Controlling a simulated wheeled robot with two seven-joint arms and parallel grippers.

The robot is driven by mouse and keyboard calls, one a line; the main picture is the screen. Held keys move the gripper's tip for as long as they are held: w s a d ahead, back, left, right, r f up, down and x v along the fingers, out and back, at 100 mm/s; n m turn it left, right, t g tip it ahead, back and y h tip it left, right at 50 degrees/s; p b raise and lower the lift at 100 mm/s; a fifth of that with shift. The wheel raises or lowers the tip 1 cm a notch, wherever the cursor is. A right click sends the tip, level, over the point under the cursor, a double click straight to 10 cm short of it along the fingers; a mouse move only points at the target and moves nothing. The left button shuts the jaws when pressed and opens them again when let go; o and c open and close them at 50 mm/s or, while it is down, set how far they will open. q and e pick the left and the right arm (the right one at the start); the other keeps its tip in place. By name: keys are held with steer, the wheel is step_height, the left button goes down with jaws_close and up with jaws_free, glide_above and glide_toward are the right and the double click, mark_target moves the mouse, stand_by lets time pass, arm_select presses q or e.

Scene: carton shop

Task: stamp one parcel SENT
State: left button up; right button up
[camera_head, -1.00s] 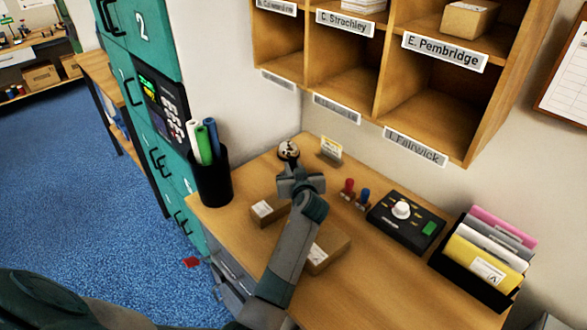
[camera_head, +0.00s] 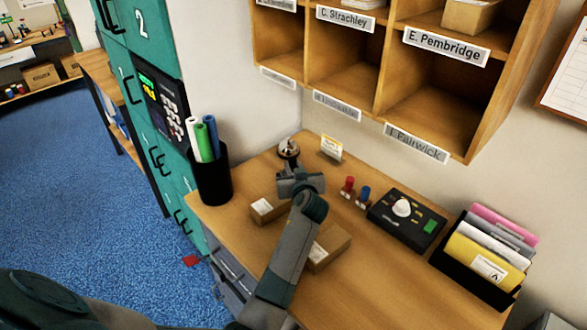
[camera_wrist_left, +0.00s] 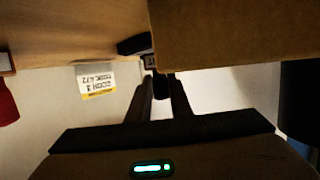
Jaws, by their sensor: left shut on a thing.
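A small parcel (camera_head: 264,210) with a white label lies on the desk left of my left forearm; a second parcel (camera_head: 328,246) lies nearer, partly behind that arm. My left gripper (camera_head: 300,182) is above the desk just behind the parcels. In the left wrist view its fingers (camera_wrist_left: 161,85) are closed on a small dark thing (camera_wrist_left: 163,88), mostly hidden, so I cannot tell what it is. A cardboard face (camera_wrist_left: 235,38) fills the upper right there. A red-topped stamp (camera_head: 348,186) and a blue-topped stamp (camera_head: 363,195) stand right of the gripper. My right gripper is out of view.
A shiny round bell (camera_head: 288,148) and a small card (camera_head: 331,147) stand behind the gripper. Pigeonholes (camera_head: 470,150) overhang the back.

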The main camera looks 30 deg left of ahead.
arm_select(q)
steer(key=shift+f, duration=0.1)
stand_by(0.3)
steer(key=shift+r+p, duration=1.5)
steer(key=shift+r, duration=0.65)
steer(key=shift+r+p, duration=1)
steer(key=shift+r, duration=0.4)
steer(key=shift+s+f, duration=0.1)
steer(key=shift+s, duration=0.05)
steer(key=s+d+r+m+t+h+b, duration=0.2)
steer(key=s+d+m+h+b, duration=0.5)
steer(key=s+d, duration=0.8)
steer(key=s+t+h+b, duration=0.1)
steer(key=s+b, duration=0.2)
steer(key=shift+s+r+h, duration=0.2)
steer(key=shift+s+h, duration=0.1)
steer(key=shift+h, duration=0.1)
